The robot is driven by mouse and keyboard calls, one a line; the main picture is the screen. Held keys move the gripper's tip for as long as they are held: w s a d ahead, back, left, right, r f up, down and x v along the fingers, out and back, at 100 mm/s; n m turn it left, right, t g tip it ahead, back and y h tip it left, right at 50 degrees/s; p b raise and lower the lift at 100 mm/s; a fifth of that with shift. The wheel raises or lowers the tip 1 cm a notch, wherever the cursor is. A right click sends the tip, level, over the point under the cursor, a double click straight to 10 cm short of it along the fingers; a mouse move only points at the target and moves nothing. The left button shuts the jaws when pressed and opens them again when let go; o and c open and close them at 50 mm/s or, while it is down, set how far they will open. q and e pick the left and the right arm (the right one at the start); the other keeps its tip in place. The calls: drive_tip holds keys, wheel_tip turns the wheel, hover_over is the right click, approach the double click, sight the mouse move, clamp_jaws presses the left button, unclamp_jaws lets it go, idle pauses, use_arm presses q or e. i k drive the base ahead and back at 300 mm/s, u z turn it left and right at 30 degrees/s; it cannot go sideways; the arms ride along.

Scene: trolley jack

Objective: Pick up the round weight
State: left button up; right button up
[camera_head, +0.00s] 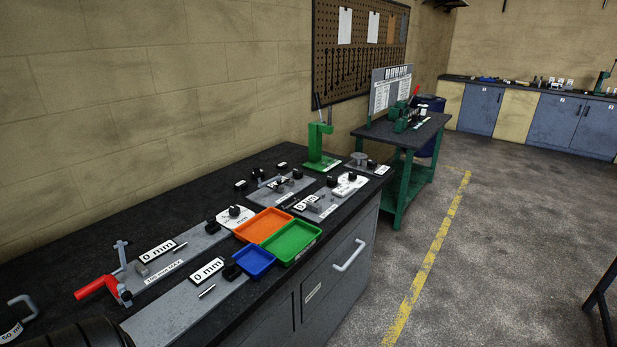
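A small grey round piece (359,158), which may be the round weight, stands on a plate near the far end of the black workbench (150,209). It is small in the view and its details cannot be made out. Neither of my grippers shows clearly. A dark ribbed shape fills the bottom left corner, and I cannot tell what it is.
On the bench are a red-handled clamp (107,285), orange (263,226), green (291,243) and blue (254,261) trays, and a green press stand (320,148). A green table (402,158) stands beyond. The floor (500,250) at right is mostly clear.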

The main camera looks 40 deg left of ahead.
sight(238, 185)
drive_tip(key=u, duration=0.05)
drive_tip(key=i, duration=1.95)
drive_tip(key=u, duration=1.65)
drive_tip(key=i, duration=0.8)
drive_tip(key=u, duration=0.85)
